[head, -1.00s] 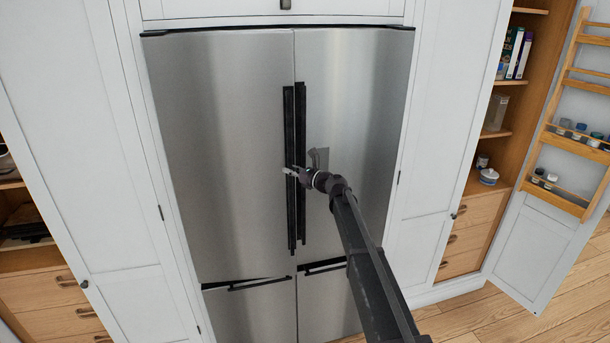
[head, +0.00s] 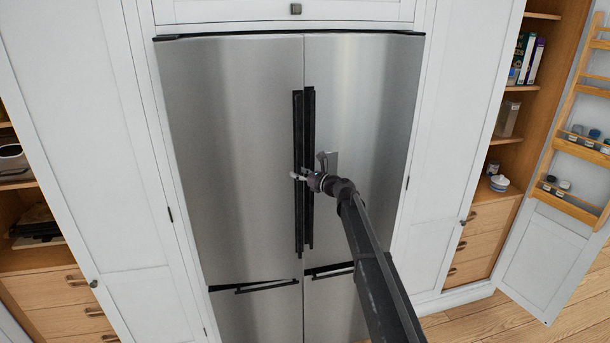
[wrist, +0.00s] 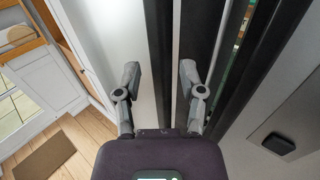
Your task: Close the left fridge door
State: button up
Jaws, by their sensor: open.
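The left fridge door (head: 235,150) is a tall stainless panel that looks almost flush with the right fridge door (head: 370,130) in the head view. The left door's black handle (head: 298,225) stands beside the right door's black handle (head: 309,225). My gripper (head: 298,176) is at the handles, about mid-height. In the wrist view, my gripper (wrist: 160,82) is open, with dark upright bars between and beyond its fingers. A narrow gap (wrist: 232,60) between dark bars shows a greenish interior, so a door appears slightly ajar. Contact with the handle cannot be told.
Lower drawers with black handles (head: 266,286) sit below the doors. White cabinet panels (head: 90,150) flank the fridge. At right, an open cabinet door with wooden racks (head: 575,150) stands out over the wooden floor (head: 480,322). Open shelves (head: 30,215) show at far left.

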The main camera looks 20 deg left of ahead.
jog(key=v, duration=1.2)
jog(key=shift+f, duration=0.1)
jog(key=c, duration=0.5)
jog(key=shift+a+f, duration=0.1)
jog(key=shift+f, duration=0.05)
grip_shut()
jog(key=s+a+f+m+t+h+b, duration=0.1)
jog(key=s+f+m+t+h+b, duration=0.3)
jog(key=f+m+b, duration=0.8)
jog(key=s+a+f+m+t+h+b, duration=0.2)
jog(key=s+f+m+t+h+b, duration=0.2)
jog(key=f+m+b, duration=0.9)
jog(key=shift+s+a+m+t, duration=0.15)
jog(key=shift+s+m+t, duration=0.75)
jog(key=shift+s+t, duration=0.65)
jog(key=shift+s, duration=0.15)
